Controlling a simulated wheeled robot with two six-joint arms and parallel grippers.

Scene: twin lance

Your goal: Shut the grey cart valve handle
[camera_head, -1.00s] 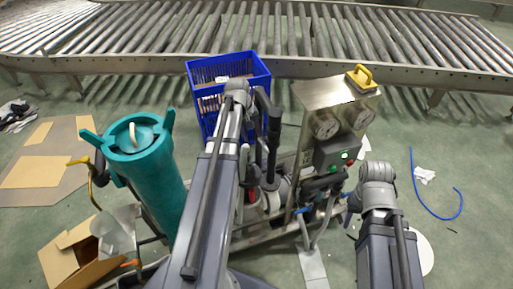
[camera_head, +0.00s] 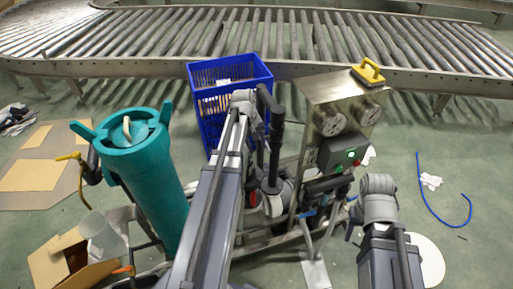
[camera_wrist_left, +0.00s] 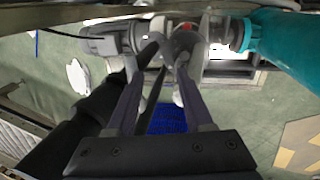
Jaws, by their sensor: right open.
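The grey valve (camera_wrist_left: 188,42) on the cart shows at the top of the left wrist view, with a small red spot near it. A thin dark bar (camera_wrist_left: 152,95), which may be its handle, runs between the fingers. My left gripper (camera_wrist_left: 156,70) is open, its fingers apart on either side of this bar; I cannot tell whether they touch it. In the head view my left gripper (camera_head: 273,188) points down at the cart's pipework, largely hiding the valve. My right gripper (camera_head: 354,214) is open, low beside the cart's right side, its fingers mostly hidden.
A teal canister (camera_head: 150,180) stands left of my left arm. A blue crate (camera_head: 232,78) is behind it. The steel panel (camera_head: 340,95) with gauges rises right of my left gripper. A roller conveyor (camera_head: 300,35) spans the back. A cardboard box (camera_head: 65,262) lies at lower left.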

